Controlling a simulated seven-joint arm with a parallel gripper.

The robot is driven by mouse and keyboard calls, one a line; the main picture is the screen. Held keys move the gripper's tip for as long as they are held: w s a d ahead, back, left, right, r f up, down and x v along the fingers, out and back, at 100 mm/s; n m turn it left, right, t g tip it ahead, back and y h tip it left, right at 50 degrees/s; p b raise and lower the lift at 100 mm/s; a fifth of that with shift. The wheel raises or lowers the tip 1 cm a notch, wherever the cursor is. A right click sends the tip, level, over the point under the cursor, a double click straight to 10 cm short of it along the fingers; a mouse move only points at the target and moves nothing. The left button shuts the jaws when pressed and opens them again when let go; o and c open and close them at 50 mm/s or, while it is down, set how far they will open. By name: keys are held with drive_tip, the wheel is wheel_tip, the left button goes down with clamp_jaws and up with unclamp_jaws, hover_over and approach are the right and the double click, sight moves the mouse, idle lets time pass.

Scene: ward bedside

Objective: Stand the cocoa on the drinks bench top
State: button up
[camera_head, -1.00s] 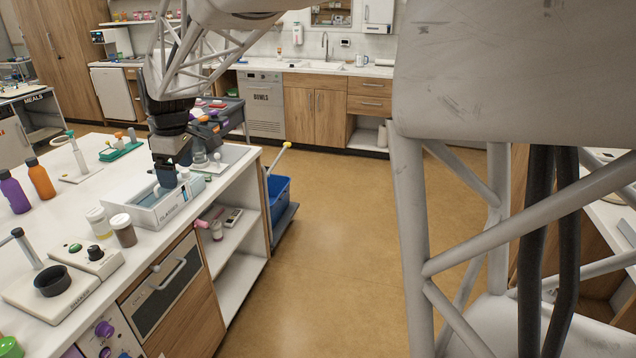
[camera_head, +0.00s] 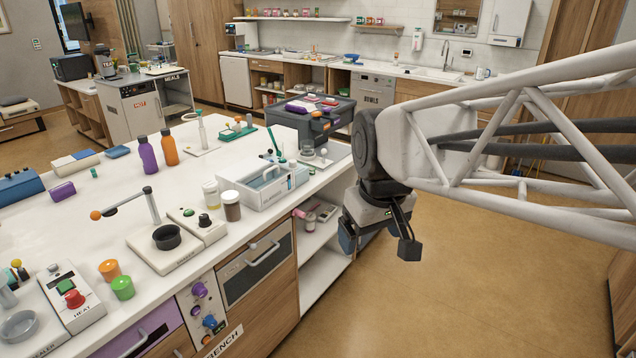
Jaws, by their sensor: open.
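A brown jar with a white lid (camera_head: 231,206) stands upright on the white bench top (camera_head: 115,215), near its front edge. It may be the cocoa, but I cannot read a label. A paler jar (camera_head: 211,193) stands just left of it. A small jar (camera_head: 309,224) and a pink item (camera_head: 299,213) are on the open shelf under the bench's right end; they are too small to identify. My gripper (camera_head: 379,232) is open, with nothing visible between its fingers. It hangs beyond the bench's right end, at about shelf height in the picture, right of the shelf opening.
A pale tray (camera_head: 262,196) lies right of the jars. Purple (camera_head: 147,155) and orange bottles (camera_head: 169,148) stand farther back. A dark grey cart (camera_head: 318,126) is behind the bench. Floor (camera_head: 450,290) at right is clear.

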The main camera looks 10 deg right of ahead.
drive_tip(key=s+d+f+m, duration=0.2)
drive_tip(key=s+f+m, duration=0.1)
drive_tip(key=s, duration=0.6)
drive_tip(key=shift+s+f, duration=0.4)
drive_tip(key=shift+f, duration=0.15)
drive_tip(key=shift+d, duration=0.1)
idle(0.4)
